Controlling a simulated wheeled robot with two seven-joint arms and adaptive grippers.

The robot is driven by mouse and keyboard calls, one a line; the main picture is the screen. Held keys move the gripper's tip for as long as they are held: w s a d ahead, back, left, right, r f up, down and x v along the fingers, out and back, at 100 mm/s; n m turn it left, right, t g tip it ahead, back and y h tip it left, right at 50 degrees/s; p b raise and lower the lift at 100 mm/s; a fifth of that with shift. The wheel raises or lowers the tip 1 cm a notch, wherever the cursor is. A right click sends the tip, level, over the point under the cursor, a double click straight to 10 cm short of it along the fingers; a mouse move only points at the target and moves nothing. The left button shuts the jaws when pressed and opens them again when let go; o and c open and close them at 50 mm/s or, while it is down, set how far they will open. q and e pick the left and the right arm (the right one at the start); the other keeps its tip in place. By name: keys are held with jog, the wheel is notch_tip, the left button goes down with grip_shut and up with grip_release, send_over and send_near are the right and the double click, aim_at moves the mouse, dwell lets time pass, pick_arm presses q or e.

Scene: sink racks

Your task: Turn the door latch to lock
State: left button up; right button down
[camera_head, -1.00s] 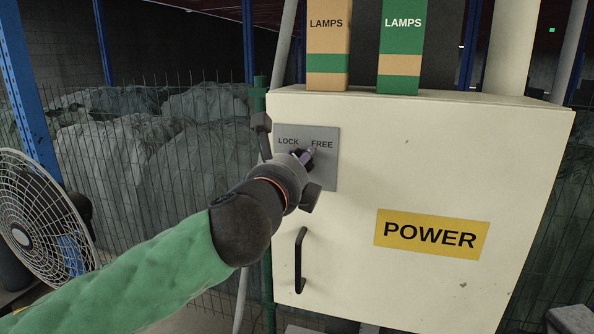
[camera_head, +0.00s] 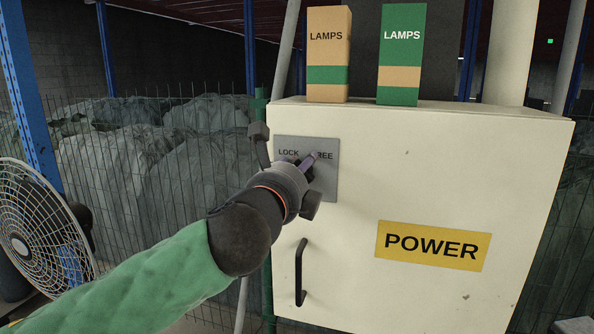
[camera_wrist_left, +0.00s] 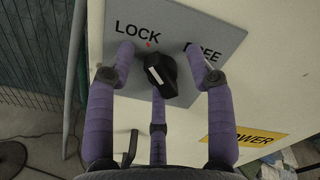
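The door latch is a black knob (camera_wrist_left: 160,76) with a white line on its face, on a grey plate (camera_head: 325,178) marked LOCK and FREE. The plate is at the upper left of the cream cabinet door. My left gripper (camera_wrist_left: 159,80) has three purple fingers spread around the knob, with gaps visible at the left and right fingers. In the head view my left gripper (camera_head: 305,168) is in front of the plate, hiding the knob and part of FREE. A small red mark (camera_wrist_left: 149,44) shows by LOCK. My right gripper is not in view.
A black door handle (camera_head: 300,272) is below the plate, and a yellow POWER label (camera_head: 432,246) is to its right. Two LAMPS boxes (camera_head: 328,55) (camera_head: 401,55) stand on the cabinet (camera_head: 450,150). A fan (camera_head: 45,225) and wire fence are at left.

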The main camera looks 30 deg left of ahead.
pick_arm(q)
jog(key=v, duration=1.2)
dwell(0.7)
